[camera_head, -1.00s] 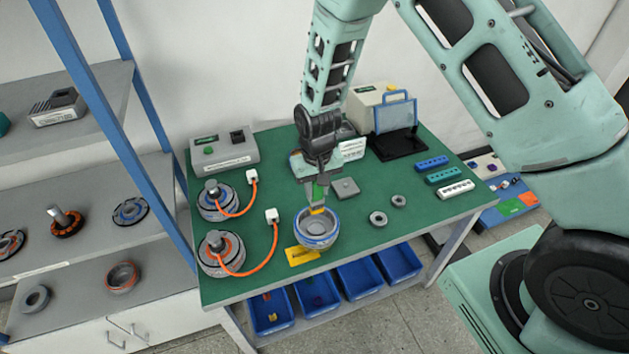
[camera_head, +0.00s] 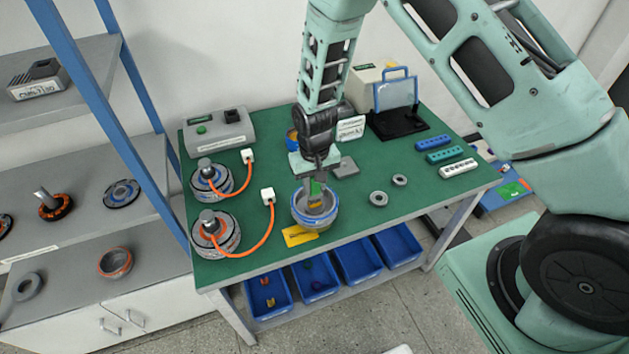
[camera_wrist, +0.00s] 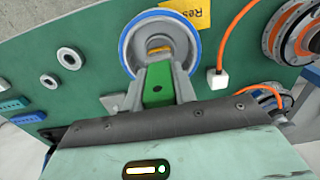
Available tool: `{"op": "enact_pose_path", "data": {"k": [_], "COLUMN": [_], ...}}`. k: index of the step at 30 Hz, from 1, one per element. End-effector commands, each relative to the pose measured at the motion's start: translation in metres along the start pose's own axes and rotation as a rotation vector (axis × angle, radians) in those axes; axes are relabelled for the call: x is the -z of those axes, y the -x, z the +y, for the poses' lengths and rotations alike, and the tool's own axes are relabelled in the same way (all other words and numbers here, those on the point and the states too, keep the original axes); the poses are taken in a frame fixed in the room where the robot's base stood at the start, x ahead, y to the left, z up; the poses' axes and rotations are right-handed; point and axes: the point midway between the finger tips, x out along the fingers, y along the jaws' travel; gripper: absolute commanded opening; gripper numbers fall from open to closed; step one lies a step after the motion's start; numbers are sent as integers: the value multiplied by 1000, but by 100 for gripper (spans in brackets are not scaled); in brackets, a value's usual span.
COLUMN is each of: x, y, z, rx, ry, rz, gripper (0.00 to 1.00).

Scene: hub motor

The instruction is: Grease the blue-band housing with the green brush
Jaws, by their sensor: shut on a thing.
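The blue-band housing (camera_head: 301,208) is a round grey open cup with a blue ring around its rim. It stands on the green table, and its rim also shows in the wrist view (camera_wrist: 192,29). My gripper (camera_head: 316,178) is directly above the housing, pointing down. It is shut on the green brush (camera_wrist: 158,84), whose green handle shows between the fingers. The brush's yellow tip (camera_head: 315,204) is inside the housing's opening. Whether the tip touches the inner wall I cannot tell.
Two motor units with orange cables (camera_head: 212,178) (camera_head: 215,233) stand at the left. A yellow card (camera_head: 298,237) lies in front of the housing. Small grey rings (camera_head: 378,198) and a grey square block (camera_head: 346,167) lie nearby. Blue bins (camera_head: 267,296) sit below the table.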

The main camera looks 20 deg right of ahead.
Motion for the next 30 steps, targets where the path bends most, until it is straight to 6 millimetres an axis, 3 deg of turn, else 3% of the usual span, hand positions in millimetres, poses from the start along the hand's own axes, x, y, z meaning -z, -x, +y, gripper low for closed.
{"op": "enact_pose_path", "data": {"k": [30], "x": [0], "y": [-5], "z": [0], "rx": [0], "ry": [0], "rz": [0], "gripper": [9]}}
